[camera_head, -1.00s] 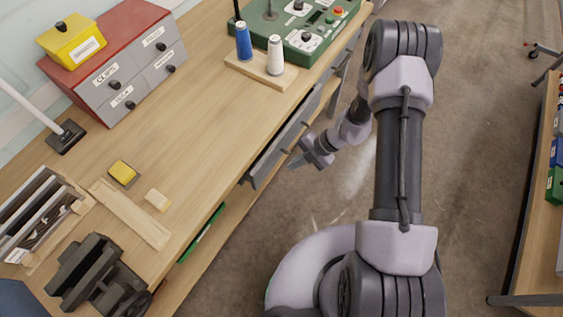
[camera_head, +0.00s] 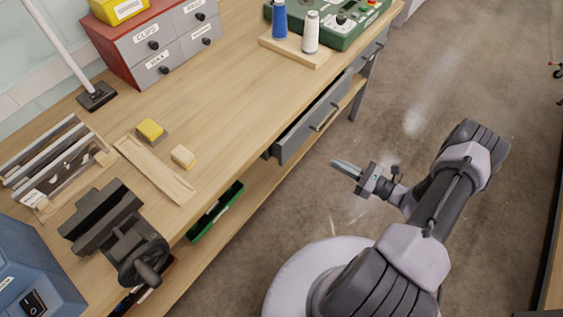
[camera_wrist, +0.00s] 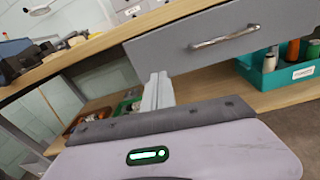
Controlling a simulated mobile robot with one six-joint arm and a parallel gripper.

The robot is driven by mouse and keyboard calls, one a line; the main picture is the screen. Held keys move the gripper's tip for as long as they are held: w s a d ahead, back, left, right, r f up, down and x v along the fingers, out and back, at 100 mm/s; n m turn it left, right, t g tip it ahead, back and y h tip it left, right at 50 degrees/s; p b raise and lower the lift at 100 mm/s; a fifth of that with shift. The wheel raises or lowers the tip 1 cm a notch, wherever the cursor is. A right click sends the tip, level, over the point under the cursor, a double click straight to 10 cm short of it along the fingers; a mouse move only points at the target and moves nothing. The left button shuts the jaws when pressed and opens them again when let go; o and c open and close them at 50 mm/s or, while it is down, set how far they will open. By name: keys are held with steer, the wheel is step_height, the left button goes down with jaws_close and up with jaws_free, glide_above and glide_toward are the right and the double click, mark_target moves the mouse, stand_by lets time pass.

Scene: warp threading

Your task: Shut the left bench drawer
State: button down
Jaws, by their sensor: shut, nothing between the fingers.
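The left bench drawer (camera_head: 313,121) is grey and stands partly pulled out from under the bench top in the head view. Its inside shows as a dark gap behind the front. In the wrist view its grey front (camera_wrist: 185,52) fills the upper middle, with a metal bar handle (camera_wrist: 225,37). My gripper (camera_head: 333,163) is shut and empty, in front of the drawer over the floor, its fingers pointing at the bench. In the wrist view my fingers (camera_wrist: 158,78) appear at the lower left edge of the front; a gap shows in the head view.
A second drawer (camera_head: 371,50) sits farther along the bench. A green bin (camera_head: 215,212) stands on the lower shelf; a teal bin (camera_wrist: 278,72) with spools is at right in the wrist view. A dark vise (camera_head: 120,235) is on the bench. Open floor lies right.

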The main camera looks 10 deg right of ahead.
steer(key=t, duration=0.1)
steer(key=n+b, duration=0.1)
steer(key=b, duration=0.3)
glide_toward(299, 138)
steer(key=x, duration=0.6)
steer(key=shift+s, duration=0.1)
steer(key=shift+w+a+r, duration=0.1)
steer(key=shift+w+a, duration=0.25)
steer(key=shift+w, duration=0.05)
